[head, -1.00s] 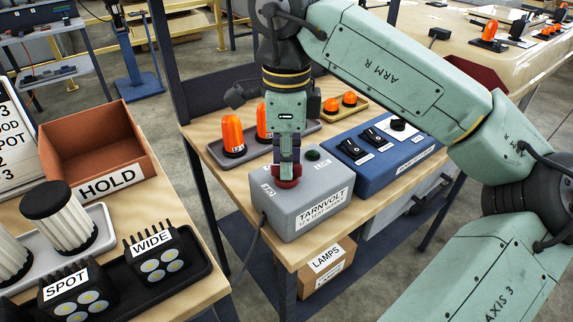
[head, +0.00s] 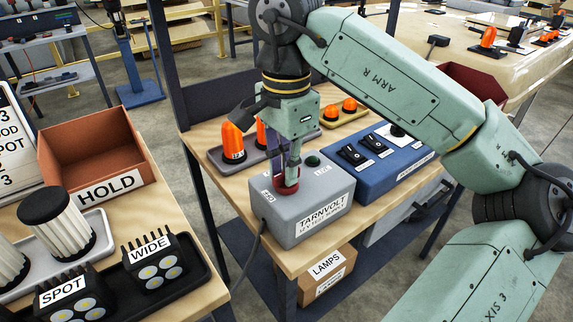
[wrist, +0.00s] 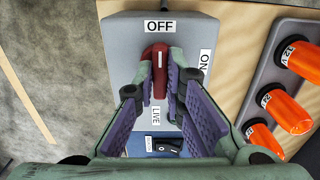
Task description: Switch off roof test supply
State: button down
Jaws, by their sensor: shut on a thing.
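The roof test supply is a grey box (head: 325,214) labelled TARNVOLT on the wooden bench. Its red rotary knob (wrist: 158,57) shows in the wrist view, with its white mark pointing toward the OFF label (wrist: 159,27). The ON label (wrist: 205,62) is to the right. My gripper (wrist: 168,85) points down over the box, its purple-padded fingers shut on the red knob, which also shows in the head view (head: 287,186). A dark green lamp (head: 313,161) sits beside the knob on the box top, near a LIVE label (wrist: 156,115).
A blue box with black rocker switches (head: 375,158) stands right of the supply. Orange beacons (head: 232,142) stand on a grey tray behind it. A HOLD bin (head: 95,150) and work lamps (head: 152,262) are on the left table. A cable (head: 257,248) hangs at the supply's left.

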dwell(0.4)
jog(key=c, duration=1.7)
grip_release()
jog(key=shift+o, duration=0.2)
notch_tip(320, 180, up, 12)
